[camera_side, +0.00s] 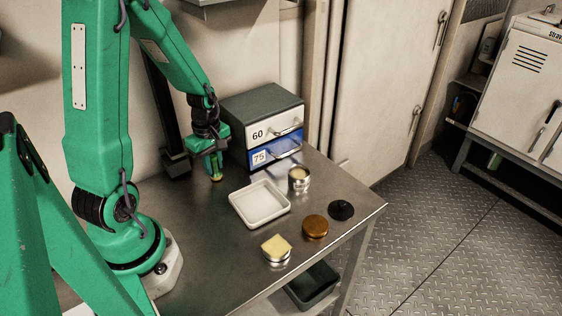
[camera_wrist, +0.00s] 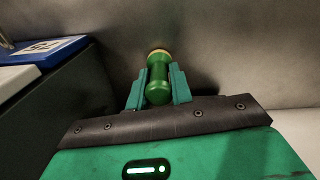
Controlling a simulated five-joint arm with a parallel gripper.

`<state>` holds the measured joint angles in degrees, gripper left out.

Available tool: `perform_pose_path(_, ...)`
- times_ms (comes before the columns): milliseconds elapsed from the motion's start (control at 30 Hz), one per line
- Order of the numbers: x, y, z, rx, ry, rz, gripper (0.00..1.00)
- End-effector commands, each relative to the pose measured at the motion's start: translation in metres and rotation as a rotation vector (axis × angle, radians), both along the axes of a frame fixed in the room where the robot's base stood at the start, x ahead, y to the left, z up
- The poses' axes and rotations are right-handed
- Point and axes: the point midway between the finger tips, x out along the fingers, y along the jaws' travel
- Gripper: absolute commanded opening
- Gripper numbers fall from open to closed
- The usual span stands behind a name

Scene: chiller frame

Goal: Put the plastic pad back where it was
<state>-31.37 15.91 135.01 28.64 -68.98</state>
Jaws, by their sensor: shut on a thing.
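My gripper (camera_side: 214,172) is shut on a green bottle-shaped piece with a tan round end, which also shows between the jaws in the wrist view (camera_wrist: 159,80). It points down at the left of the metal table, left of the drawer unit. I cannot tell whether its tan end touches the table. No piece is clearly marked as the plastic pad. On the table are a yellow square block (camera_side: 276,244) on a round metal base, a brown disc (camera_side: 315,226), a black disc (camera_side: 341,210) with a small knob, and a metal tin (camera_side: 299,178) with a pale top.
A white shallow tray (camera_side: 240,213) lies empty at the table's middle. The drawer unit (camera_side: 262,106) has a white drawer marked 60 above a blue one marked 75, both apparently closed. A dark green bin (camera_side: 312,285) is below the table. The front left tabletop is clear.

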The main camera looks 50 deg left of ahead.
Motion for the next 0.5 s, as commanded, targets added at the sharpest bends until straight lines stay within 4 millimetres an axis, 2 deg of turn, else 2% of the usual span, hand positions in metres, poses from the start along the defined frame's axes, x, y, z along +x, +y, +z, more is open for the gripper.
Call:
perform_pose_path(400, -0.0003, -0.0001, -0.0034, 0.0, 0.001, 0.0, 0.0)
perform_pose_path(433, -0.0002, -0.0001, -0.0033, 0.0, 0.001, 0.0, 0.26)
perform_pose_path(500, -0.0002, -0.0001, -0.0031, 0.0, 0.0, 0.0, 0.39)
